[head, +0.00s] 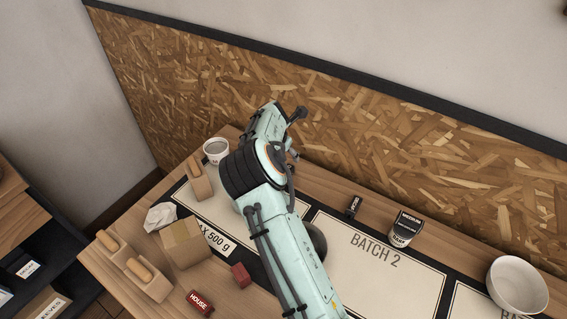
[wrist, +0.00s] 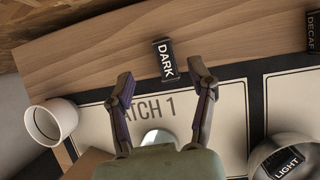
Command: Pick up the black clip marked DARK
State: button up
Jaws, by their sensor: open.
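The black clip marked DARK (wrist: 164,60) lies on the bare wood at the back of the table in the wrist view, beyond the BATCH 1 panel, its white letters facing up. My gripper (wrist: 161,76) is open and empty, with one fingertip on each side of the clip's near end in the picture. I cannot tell the height left between fingertips and clip. In the head view my arm hides the DARK clip and most of the gripper.
A white cup (wrist: 52,122) stands left of the gripper. A round metal bowl (wrist: 262,151) with a LIGHT clip (wrist: 288,162) is at lower right. A DECAF clip (wrist: 313,32) lies farther right. A dark tin (head: 406,229), white bowl (head: 517,285) and cardboard box (head: 185,243) stand around.

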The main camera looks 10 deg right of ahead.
jog(key=f, duration=0.2)
jog(key=a+f, duration=0.1)
jog(key=shift+s+f, duration=0.25)
jog(key=shift+s, duration=0.1)
jog(key=shift+g, duration=0.3)
jog(key=x, duration=0.6)
jog(key=shift+d, duration=0.1)
jog(key=c, duration=0.9)
